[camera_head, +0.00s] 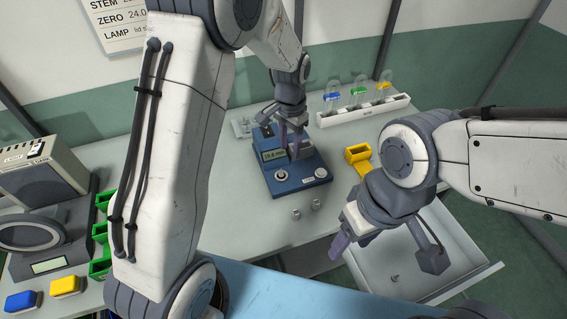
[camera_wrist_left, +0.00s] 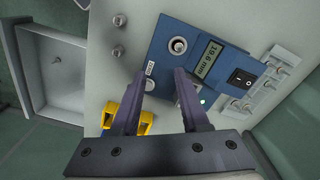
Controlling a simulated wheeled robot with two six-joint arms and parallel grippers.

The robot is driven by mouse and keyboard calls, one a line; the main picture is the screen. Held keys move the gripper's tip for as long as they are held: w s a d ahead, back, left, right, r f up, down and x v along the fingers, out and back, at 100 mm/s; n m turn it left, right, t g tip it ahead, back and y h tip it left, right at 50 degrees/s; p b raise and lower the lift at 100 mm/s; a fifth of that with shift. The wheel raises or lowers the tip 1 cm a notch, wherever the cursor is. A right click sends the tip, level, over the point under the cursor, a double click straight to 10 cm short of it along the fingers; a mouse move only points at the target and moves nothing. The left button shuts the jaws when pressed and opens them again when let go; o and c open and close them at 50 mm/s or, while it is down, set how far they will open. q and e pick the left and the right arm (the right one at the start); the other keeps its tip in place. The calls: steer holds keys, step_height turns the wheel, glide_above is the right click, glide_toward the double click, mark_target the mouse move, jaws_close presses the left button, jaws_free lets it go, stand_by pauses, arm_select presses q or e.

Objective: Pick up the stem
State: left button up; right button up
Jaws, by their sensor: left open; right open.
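No part is plainly marked as the stem, and I cannot tell which piece it is. My left gripper (camera_head: 292,143) is open over the blue gauge (camera_head: 285,184), which reads about 19.6 mm. In the left wrist view its open fingers (camera_wrist_left: 160,78) point at the gauge's front edge, with nothing visible held between them. Two small metal pieces, one on the left (camera_head: 296,214) and one on the right (camera_head: 316,204), stand on the table in front of the gauge. My right gripper (camera_head: 388,250) is open and empty above the white tray (camera_head: 440,285).
A white rack (camera_head: 372,111) with clear pieces on blue, green and yellow bases stands at the back. A yellow holder (camera_head: 358,153) is right of the gauge. Green bins (camera_head: 100,268), a cream machine (camera_head: 50,165), and blue and yellow buttons are at left. A small piece (camera_head: 394,279) lies in the tray.

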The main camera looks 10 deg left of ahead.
arm_select(q)
steer(key=w+a+f, duration=0.3)
steer(key=p, duration=0.2)
glide_above(281, 171)
steer(key=f, duration=0.4)
steer(key=shift+w+a+f, duration=0.15)
steer(key=shift+w, duration=0.2)
steer(key=shift+f, duration=0.55)
steer(key=shift+f+p, duration=0.3)
steer(key=shift+p, duration=0.2)
steer(key=f+p, duration=0.2)
steer(key=f, duration=0.1)
steer(key=shift+s+f, duration=0.15)
steer(key=shift+s, duration=0.05)
steer(key=shift+f, duration=0.6)
jaws_close()
